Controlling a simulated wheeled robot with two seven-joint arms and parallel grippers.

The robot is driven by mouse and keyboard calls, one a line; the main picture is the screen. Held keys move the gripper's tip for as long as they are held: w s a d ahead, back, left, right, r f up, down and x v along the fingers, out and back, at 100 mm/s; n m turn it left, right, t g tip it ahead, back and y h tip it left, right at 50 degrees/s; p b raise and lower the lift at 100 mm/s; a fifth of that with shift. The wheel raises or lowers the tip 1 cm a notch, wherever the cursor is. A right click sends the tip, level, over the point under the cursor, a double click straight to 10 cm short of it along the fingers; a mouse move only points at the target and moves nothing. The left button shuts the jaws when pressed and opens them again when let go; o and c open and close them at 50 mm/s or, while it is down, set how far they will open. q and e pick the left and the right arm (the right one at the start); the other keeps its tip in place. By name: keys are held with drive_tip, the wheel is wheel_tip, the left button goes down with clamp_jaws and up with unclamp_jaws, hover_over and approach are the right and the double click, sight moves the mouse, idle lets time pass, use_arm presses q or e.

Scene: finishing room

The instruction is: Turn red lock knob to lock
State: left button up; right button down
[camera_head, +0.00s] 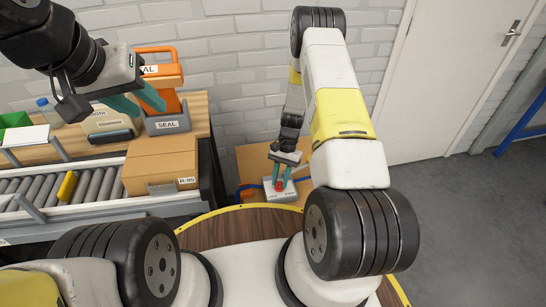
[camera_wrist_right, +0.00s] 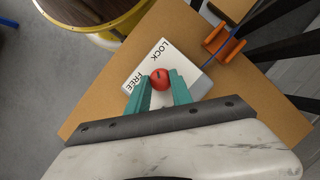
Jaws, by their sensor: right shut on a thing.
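The red lock knob (camera_wrist_right: 160,79) sits on a white plate (camera_wrist_right: 137,52) printed "LOCK" and "FREE". A small dark mark shows on the knob; I cannot tell for sure which word it points to. My right gripper (camera_wrist_right: 160,88) has one teal finger on each side of the knob and is shut on it. In the head view the red knob (camera_head: 279,187) is partly hidden between the fingers of my right gripper (camera_head: 279,180), above the light box on the small wooden table. My left gripper (camera_head: 137,101) is open and empty, high at the left.
The small wooden table (camera_head: 254,161) stands by the brick wall. An orange part (camera_wrist_right: 222,44) with a blue cable lies beside the plate. Open floor is at the right.

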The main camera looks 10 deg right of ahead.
drive_tip(key=shift+m+t, duration=0.3)
drive_tip(key=shift+m, duration=0.5)
drive_tip(key=shift+y, duration=0.3)
drive_tip(key=c, duration=1.1)
unclamp_jaws()
drive_tip(key=shift+c, duration=0.2)
drive_tip(key=v, duration=0.7)
drive_tip(key=shift+r, duration=0.35)
drive_tip(key=shift+w+d, duration=0.1)
drive_tip(key=shift+d, duration=0.05)
